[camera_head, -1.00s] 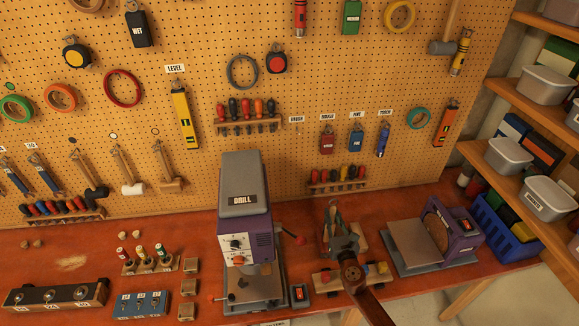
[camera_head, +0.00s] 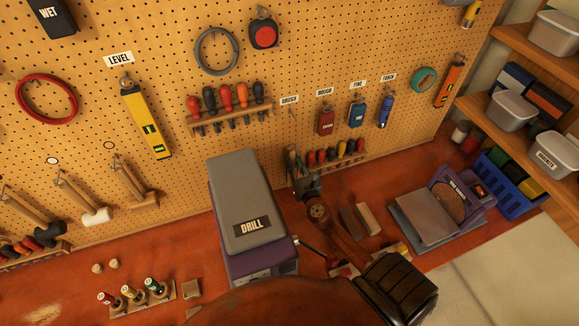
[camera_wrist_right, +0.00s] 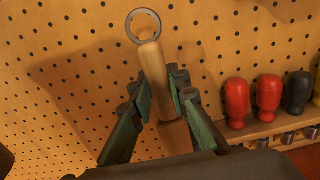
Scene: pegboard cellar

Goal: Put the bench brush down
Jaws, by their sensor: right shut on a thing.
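The bench brush (camera_wrist_right: 151,65) shows in the right wrist view as a pale wooden handle with a metal ring at its top end, in front of the pegboard. My right gripper (camera_wrist_right: 159,90) is shut on this handle, with a green-padded finger on each side. In the head view the right gripper (camera_head: 297,168) is close to the pegboard, below the BRUSH label (camera_head: 290,99). The brush is small and mostly hidden there, and its bristles cannot be made out. Whether the ring touches a peg cannot be told. My left gripper is not in view.
The pegboard (camera_head: 310,50) carries labelled tools. A screwdriver rack (camera_head: 336,157) is just right of the gripper. The drill press (camera_head: 245,205) stands close on the left. A purple sander (camera_head: 458,200) and blue crate (camera_head: 510,185) are on the bench at the right.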

